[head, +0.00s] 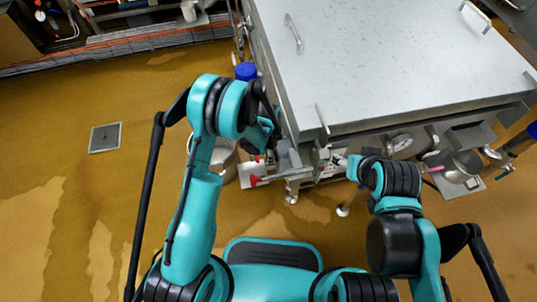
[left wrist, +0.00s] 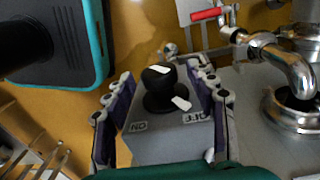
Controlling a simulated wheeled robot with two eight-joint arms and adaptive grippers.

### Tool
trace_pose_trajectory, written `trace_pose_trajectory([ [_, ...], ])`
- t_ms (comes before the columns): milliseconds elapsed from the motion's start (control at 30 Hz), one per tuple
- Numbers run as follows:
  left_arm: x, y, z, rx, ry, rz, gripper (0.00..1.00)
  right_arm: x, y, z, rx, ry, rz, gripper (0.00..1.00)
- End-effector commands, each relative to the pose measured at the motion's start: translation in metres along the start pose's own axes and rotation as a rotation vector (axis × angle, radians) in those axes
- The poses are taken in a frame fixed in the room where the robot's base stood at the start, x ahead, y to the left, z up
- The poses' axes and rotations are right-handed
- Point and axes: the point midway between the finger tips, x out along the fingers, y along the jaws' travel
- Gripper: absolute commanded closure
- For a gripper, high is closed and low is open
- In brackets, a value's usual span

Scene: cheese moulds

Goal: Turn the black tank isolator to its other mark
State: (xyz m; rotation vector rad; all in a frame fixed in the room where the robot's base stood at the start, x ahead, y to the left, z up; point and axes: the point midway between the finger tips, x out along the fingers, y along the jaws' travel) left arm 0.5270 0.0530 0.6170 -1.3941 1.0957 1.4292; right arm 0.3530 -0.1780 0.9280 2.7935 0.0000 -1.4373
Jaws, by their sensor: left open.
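The black isolator knob (left wrist: 158,92) stands on a grey box (left wrist: 165,145) in the left wrist view. It carries a white mark on its top and another on its lower right side, which points towards the OFF label (left wrist: 192,118). The ON label (left wrist: 139,125) is at the lower left; both labels appear upside down. My left gripper (left wrist: 160,76) is open, with one finger on each side of the knob and gaps visible. In the head view my left gripper (head: 270,142) is at the tank's near left corner, mostly hidden by its arm. My right gripper (head: 341,160) is by the tank's front; its fingers are too small to read.
The steel tank (head: 390,50) fills the upper right, with handles on top and a gauge (head: 400,142) on its front. A bent steel pipe (left wrist: 290,60) and a red-handled valve (left wrist: 207,14) are right of the knob. A floor drain (head: 105,137) lies in open floor at left.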

Motion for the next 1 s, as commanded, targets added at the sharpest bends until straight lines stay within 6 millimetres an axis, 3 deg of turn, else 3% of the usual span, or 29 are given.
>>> trace_pose_trajectory([
  [167, -0.0007, 0.0000, 0.0000, 0.000, 0.000, 0.000, 0.44, -0.0005, 0.0000, -0.0004, 0.000, 0.000, 0.000, 0.44],
  [300, -0.0008, 0.0000, 0.0000, 0.000, 0.000, 0.000, 0.81, -0.0005, 0.0000, -0.0004, 0.000, 0.000, 0.000, 0.44],
  [367, -0.0008, 0.0000, 0.0000, 0.000, 0.000, 0.000, 0.94, -0.0004, 0.0000, -0.0004, 0.000, 0.000, 0.000, 0.44],
  [533, -0.0004, 0.0012, 0.0000, 0.000, -0.002, -0.019, 0.94, -0.0004, 0.0000, -0.0004, 0.000, 0.000, 0.000, 0.44],
  [800, 0.0003, 0.0054, -0.0002, 0.001, -0.011, -0.227, 0.94, -0.0003, 0.0000, -0.0003, 0.000, 0.000, 0.000, 0.44],
  [1000, -0.0001, 0.0048, -0.0001, 0.000, -0.011, -0.249, 0.94, -0.0003, 0.0000, -0.0003, 0.000, 0.000, 0.000, 0.44],
])
